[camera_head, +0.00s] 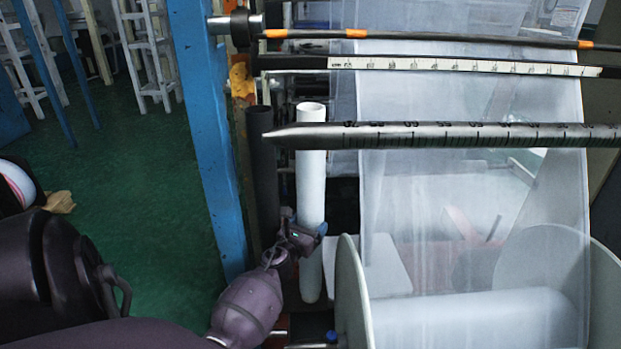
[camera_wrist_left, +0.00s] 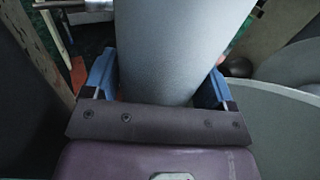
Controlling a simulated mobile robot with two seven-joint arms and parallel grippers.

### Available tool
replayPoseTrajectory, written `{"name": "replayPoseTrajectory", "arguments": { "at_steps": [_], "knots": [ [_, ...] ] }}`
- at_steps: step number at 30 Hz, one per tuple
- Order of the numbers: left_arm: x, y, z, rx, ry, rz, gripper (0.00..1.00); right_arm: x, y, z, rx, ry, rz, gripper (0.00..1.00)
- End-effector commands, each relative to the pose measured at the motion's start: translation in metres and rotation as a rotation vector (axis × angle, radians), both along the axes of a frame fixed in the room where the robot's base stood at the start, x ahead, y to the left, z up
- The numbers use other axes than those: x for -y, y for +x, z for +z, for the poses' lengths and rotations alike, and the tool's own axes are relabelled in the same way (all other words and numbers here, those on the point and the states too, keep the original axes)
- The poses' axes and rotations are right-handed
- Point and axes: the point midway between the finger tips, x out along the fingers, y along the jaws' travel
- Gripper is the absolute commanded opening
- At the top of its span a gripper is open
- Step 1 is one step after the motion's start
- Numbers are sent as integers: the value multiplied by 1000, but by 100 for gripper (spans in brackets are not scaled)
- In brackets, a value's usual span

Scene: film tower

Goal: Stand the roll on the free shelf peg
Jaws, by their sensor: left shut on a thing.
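The roll (camera_head: 311,170) is a long white tube, upright, left of the machine's clear film. My left gripper (camera_head: 305,236) is shut on it below its middle. In the left wrist view the pale roll (camera_wrist_left: 182,45) stands between the two blue fingers of my left gripper (camera_wrist_left: 160,85). The roll's open top end shows; its lower end is near the dark gap beside the large disc. A dark upright tube (camera_head: 262,165) stands just left of the roll. I cannot make out a free shelf peg. My right gripper is not in view.
A blue post (camera_head: 200,130) stands left of the tubes. A graduated metal bar (camera_head: 440,136) crosses in front of the film. A large pale disc (camera_head: 352,290) of the film reel is close on the right. Green floor (camera_head: 120,200) is open at left.

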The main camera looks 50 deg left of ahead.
Motion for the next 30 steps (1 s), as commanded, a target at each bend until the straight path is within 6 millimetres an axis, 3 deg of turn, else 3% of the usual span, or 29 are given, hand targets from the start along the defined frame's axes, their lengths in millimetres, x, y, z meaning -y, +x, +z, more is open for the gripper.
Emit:
{"name": "replayPoseTrajectory", "arguments": {
  "at_steps": [9, 10, 14, 30],
  "knots": [
    [0, 2, 5, 9, 2, -1, 15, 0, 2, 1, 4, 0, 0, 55],
    [0, 2, 5, 9, 2, -1, 82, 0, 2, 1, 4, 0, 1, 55],
    [0, 1, 4, 7, 2, -1, 100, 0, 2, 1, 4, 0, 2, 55],
    [0, 0, -1, 0, -1, 0, 100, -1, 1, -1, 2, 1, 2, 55]
  ]
}}
